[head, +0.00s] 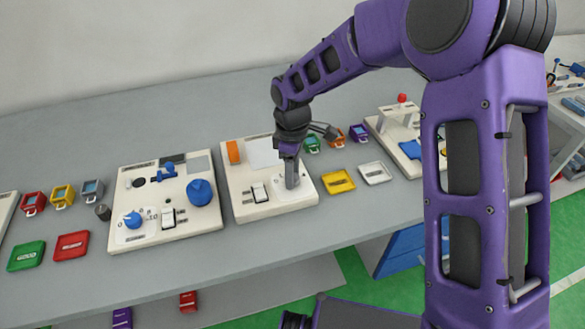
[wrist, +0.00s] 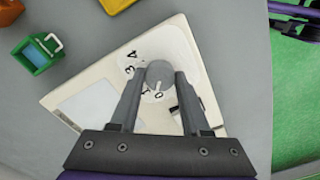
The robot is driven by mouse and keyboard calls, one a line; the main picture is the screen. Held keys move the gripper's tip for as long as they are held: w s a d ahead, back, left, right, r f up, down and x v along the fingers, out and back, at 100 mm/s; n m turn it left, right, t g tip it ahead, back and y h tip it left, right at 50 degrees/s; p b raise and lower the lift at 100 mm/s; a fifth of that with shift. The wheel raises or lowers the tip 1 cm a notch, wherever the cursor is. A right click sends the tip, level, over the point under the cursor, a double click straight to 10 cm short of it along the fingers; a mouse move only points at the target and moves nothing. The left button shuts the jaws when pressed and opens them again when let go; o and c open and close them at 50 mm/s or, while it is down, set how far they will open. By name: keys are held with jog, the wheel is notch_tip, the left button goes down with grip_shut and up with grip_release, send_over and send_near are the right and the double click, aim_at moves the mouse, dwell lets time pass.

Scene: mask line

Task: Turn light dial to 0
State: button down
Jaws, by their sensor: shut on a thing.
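The light dial (wrist: 159,72) is a grey round knob on a white round-edged scale plate (wrist: 181,45). In the wrist view, digits including 0, 1, 3 and 4 show around it. A small white mark on the dial's lower side lies close to the 0. My gripper (wrist: 160,84) has one finger on each side of the dial and is shut on it. In the head view, my gripper (head: 291,172) points down at the right part of the white panel (head: 246,206), and it mostly hides the dial.
A white rocker switch (head: 259,193) sits left of the dial on the same panel. A panel with blue knobs (head: 200,192) stands further left. Yellow (head: 338,181) and white (head: 374,173) trays lie to the right. A green box (wrist: 38,54) shows in the wrist view.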

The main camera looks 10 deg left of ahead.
jog(key=shift+r+n+p, duration=0.1)
jog(key=shift+n+p, duration=0.3)
jog(key=shift+n, duration=0.7)
jog(key=shift+c, duration=1.8)
grip_release()
notch_tip(320, 180, up, 17)
jog(key=p, duration=0.1)
jog(key=shift+r, duration=0.2)
